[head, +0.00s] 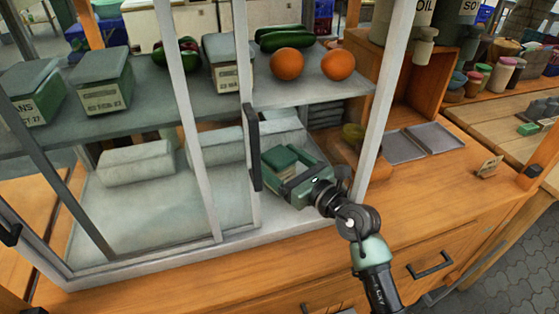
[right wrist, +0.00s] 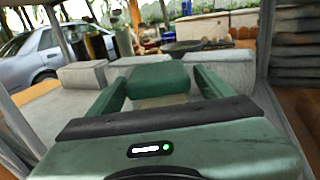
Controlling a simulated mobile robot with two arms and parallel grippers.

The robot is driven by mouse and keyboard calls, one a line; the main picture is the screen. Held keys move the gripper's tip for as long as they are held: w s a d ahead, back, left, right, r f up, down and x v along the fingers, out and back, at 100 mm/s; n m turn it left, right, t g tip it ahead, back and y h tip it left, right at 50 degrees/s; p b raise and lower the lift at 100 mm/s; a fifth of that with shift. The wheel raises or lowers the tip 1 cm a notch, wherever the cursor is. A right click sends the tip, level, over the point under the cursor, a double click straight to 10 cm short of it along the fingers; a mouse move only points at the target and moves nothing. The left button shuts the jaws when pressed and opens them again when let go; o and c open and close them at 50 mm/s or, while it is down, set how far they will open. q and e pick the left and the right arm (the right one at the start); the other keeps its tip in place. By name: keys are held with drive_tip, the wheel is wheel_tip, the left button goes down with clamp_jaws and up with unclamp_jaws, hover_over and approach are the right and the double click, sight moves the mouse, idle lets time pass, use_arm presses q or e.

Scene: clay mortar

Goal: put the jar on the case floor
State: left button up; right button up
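My right gripper (head: 283,160) reaches through the open front of the glass case, low over the pale case floor (head: 160,210). In the right wrist view a dark green block-shaped top (right wrist: 158,80) with a paler part below fills the gap between the fingers; I take it to be the jar. It also shows in the head view (head: 279,157). The fingers appear closed on its sides. Whether its underside touches the floor is hidden. Similar green-lidded, labelled containers (head: 103,80) stand on the shelf above. My left gripper is not in view.
Pale blocks (head: 137,162) stand along the back of the case floor. The shelf above bears oranges (head: 287,63) and cucumbers (head: 282,38). A black handle (head: 253,150) and white frame posts stand close left of my gripper. Metal trays (head: 405,146) lie right. The front-left floor is clear.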

drive_tip(key=shift+r, duration=0.1)
drive_tip(key=shift+s+d, duration=0.1)
drive_tip(key=p+v, duration=0.1)
drive_tip(key=v, duration=0.9)
drive_tip(key=shift+s+d+p, duration=0.2)
drive_tip(key=shift+p, duration=0.1)
drive_tip(key=shift+s+d, duration=0.4)
drive_tip(key=shift+s, duration=0.05)
idle(0.5)
